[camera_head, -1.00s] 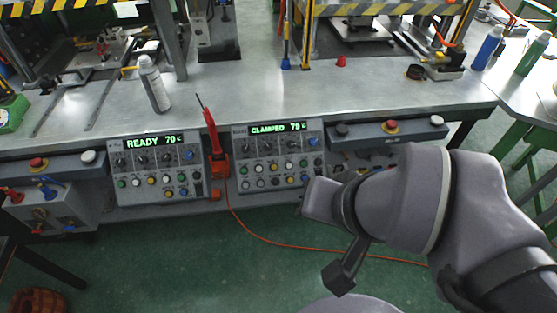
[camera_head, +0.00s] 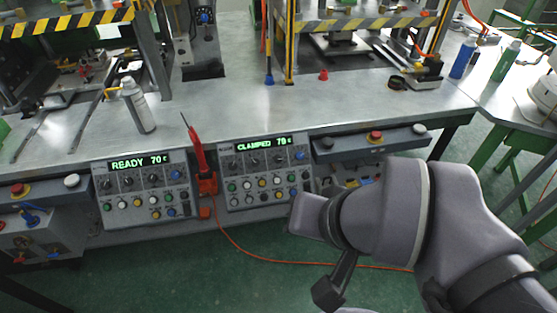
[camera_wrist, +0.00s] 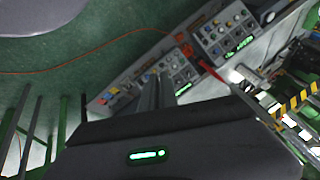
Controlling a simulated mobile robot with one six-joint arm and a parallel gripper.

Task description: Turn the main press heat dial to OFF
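Two grey control panels are on the front of the bench. The left panel (camera_head: 113,184) has a green display reading READY 70 C. The right panel (camera_head: 226,172) has a display reading CLAMPED 70 C. Each has a row of black dials, such as the left panel's dials (camera_head: 128,181) and the right panel's dials (camera_head: 254,161), above coloured buttons. The labels are too small to read, so I cannot tell which dial is the main press heat dial. My gripper (camera_wrist: 157,94) shows its fingers side by side with no clear gap, apart from the panels. Its fingertips are not distinguishable in the head view.
A red-handled tool (camera_head: 197,155) stands in an orange holder between the panels, with an orange cable on the floor. A spray bottle (camera_head: 138,107) stands on the bench (camera_head: 230,105). Shelves with red buttons (camera_head: 375,137) jut out beside the panels. Green floor lies in front.

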